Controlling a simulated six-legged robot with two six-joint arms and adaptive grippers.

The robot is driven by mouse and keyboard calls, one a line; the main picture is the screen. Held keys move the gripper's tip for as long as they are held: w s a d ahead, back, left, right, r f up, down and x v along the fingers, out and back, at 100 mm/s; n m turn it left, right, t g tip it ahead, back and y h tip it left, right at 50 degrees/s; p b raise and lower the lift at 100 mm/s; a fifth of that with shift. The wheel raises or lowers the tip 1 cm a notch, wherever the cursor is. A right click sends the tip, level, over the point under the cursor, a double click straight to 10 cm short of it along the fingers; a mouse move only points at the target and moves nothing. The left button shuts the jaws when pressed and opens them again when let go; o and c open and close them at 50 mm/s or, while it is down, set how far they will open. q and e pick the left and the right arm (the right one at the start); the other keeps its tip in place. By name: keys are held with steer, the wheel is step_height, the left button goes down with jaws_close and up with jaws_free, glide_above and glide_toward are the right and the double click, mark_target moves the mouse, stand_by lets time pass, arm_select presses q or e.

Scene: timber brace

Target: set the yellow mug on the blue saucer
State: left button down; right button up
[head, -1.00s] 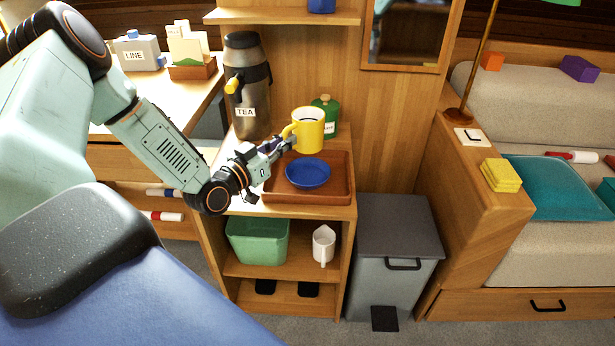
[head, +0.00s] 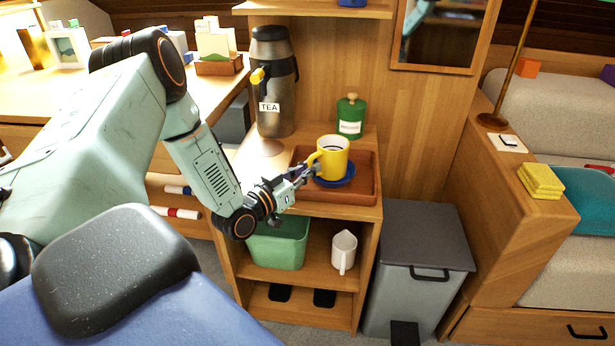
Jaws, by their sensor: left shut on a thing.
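The yellow mug (head: 333,158) is upright over the blue saucer (head: 347,179), which lies in the brown tray (head: 368,162) on the small wooden cabinet. The mug hides most of the saucer. The mug's base appears at the saucer's level; I cannot tell whether it touches. My left gripper (head: 311,172) is shut on the mug's handle, at the mug's left side. My right gripper is not in view.
A tea flask (head: 273,85) and a green lidded jar (head: 350,116) stand behind the tray. A green bin (head: 278,243) and a white jug (head: 343,251) are on the shelf below. A grey pedal bin (head: 415,265) stands right of the cabinet.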

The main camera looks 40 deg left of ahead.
arm_select(q)
steer(key=shift+s+d+f, duration=0.1)
steer(key=c, duration=1.8)
jaws_free()
steer(key=shift+c, duration=0.2)
steer(key=o, duration=0.4)
steer(key=shift+f, duration=0.1)
steer(key=shift+o, duration=0.2)
steer(key=shift+s, duration=0.1)
